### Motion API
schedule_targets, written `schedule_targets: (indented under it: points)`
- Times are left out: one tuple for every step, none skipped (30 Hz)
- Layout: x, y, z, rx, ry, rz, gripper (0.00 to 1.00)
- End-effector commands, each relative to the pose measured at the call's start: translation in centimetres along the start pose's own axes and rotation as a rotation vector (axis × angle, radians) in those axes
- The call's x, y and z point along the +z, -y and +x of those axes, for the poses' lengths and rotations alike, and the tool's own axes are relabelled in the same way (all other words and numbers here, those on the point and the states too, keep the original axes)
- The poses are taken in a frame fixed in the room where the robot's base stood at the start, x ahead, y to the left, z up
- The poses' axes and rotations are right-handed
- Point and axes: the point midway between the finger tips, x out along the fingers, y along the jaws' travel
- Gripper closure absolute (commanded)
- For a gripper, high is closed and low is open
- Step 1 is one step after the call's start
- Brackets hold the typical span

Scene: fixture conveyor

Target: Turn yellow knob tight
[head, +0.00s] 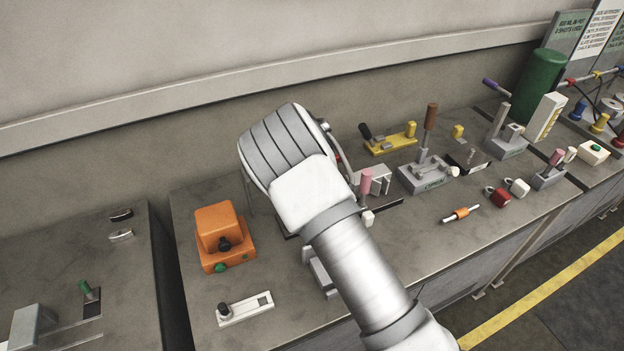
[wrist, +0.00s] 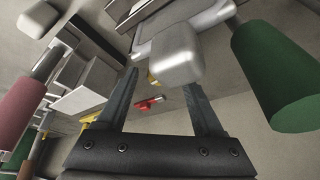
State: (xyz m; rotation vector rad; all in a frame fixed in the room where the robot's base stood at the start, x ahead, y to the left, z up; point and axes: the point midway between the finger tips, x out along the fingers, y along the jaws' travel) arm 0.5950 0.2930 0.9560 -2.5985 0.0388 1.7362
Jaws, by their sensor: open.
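Several yellow parts show in the head view, and I cannot tell which is the task's knob. A small yellow knob (head: 458,131) stands at the back of the bench. A yellow fixture (head: 390,138) with a black lever lies left of it. More yellow pieces (head: 600,123) stand at the far right. My gripper (wrist: 160,82) is open and empty in the wrist view; my arm hides it in the head view.
A green-ended handle (wrist: 275,75) and a pink handle (wrist: 28,100) flank my gripper in the wrist view. A small red piece (wrist: 150,103) shows between the fingers. An orange box (head: 222,235) sits left on the bench.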

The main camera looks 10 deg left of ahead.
Motion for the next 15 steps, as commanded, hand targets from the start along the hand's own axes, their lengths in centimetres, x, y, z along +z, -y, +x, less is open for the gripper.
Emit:
schedule_targets:
  points:
    - [0.0, 0.0, -0.2, -0.001, -0.001, 0.0, 0.31]
    - [0.0, 0.1, -0.5, -0.001, 0.0, 0.0, 0.31]
    - [0.0, 0.1, -0.8, -0.001, -0.001, 0.0, 0.31]
    - [0.0, 0.1, -1.2, -0.002, -0.001, -0.001, 0.31]
    - [0.0, 0.1, -1.6, -0.002, -0.002, -0.001, 0.31]
    - [0.0, 0.1, -2.2, -0.002, -0.002, -0.002, 0.31]
    - [0.0, 0.1, -2.7, -0.002, -0.002, -0.001, 0.31]
    - [0.0, 0.1, -3.2, -0.003, -0.002, 0.0, 0.31]
    - [-0.1, 0.1, -4.0, -0.003, -0.004, 0.0, 0.31]
    - [0.0, 0.1, -4.6, -0.003, -0.003, -0.001, 0.31]
    - [0.0, 0.2, -5.2, -0.004, -0.003, -0.001, 0.31]
    - [0.0, 0.1, -6.0, -0.004, -0.002, 0.0, 0.31]
    - [0.0, 0.1, -6.7, -0.004, -0.002, -0.001, 0.31]
    - [0.0, 0.2, -7.3, -0.004, -0.003, -0.002, 0.31]
    - [0.0, 0.1, -8.1, -0.004, -0.003, 0.0, 0.31]
